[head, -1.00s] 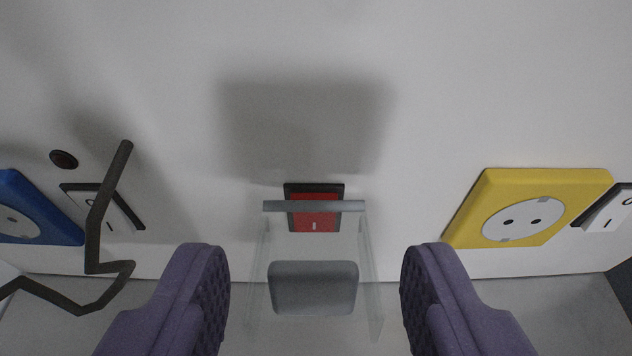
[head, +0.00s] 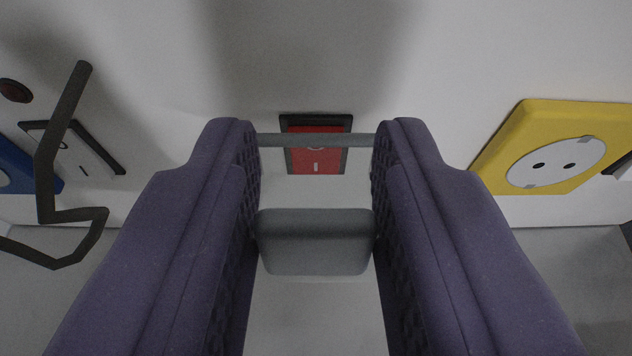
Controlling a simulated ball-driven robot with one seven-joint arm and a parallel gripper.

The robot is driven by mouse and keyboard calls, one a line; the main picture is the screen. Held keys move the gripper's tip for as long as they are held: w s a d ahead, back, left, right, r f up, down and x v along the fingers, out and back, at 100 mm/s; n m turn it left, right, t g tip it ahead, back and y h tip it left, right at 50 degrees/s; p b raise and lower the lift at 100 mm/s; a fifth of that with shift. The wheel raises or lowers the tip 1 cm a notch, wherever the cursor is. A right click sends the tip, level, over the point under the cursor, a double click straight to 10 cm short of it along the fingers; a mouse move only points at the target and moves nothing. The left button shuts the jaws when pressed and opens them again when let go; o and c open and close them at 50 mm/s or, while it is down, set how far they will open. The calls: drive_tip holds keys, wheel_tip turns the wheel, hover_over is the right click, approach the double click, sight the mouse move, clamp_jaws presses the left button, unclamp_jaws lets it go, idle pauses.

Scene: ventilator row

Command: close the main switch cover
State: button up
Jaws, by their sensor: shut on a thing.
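The main switch cover (head: 315,226) is a clear flap with a grey hinge bar at the wall end and a grey rounded block at its near end. It stands out from the wall, open. Behind the bar, the red main switch (head: 316,164) in a black frame shows on the white panel. My gripper (head: 315,150) has its two purple padded fingers on either side of the cover, shut on it, touching the grey block's sides. The cover's clear side walls are hidden behind the fingers.
A yellow socket (head: 515,140) is at the right with a partly cut-off switch beside it. At the left are a bent dark rod (head: 44,170), a black-framed rocker switch (head: 85,150), a blue socket (head: 25,165) and a dark red round button (head: 14,91).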

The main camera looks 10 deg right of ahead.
sight(316, 191)
drive_tip(key=f+b, duration=0.1)
drive_tip(key=b, duration=0.1)
drive_tip(key=f+t+b, duration=0.1)
drive_tip(key=b, duration=0.2)
drive_tip(key=shift+s+t, duration=0.3)
drive_tip(key=f+t+b, duration=0.1)
drive_tip(key=b, duration=0.3)
drive_tip(key=t+h+b, duration=0.1)
drive_tip(key=t+b, duration=0.1)
drive_tip(key=b, duration=0.2)
drive_tip(key=shift+s+a+f, duration=0.15)
drive_tip(key=shift+s+f, duration=0.15)
drive_tip(key=shift+f, duration=0.1)
drive_tip(key=shift+f+t+h+b, duration=0.2)
drive_tip(key=shift+t+h+b, duration=0.1)
drive_tip(key=shift+t+b, duration=0.8)
drive_tip(key=shift+f+t+h+b, duration=0.35)
drive_tip(key=shift+t+b, duration=0.2)
drive_tip(key=shift+t, duration=0.45)
drive_tip(key=o, duration=1)
drive_tip(key=shift+c, duration=0.2)
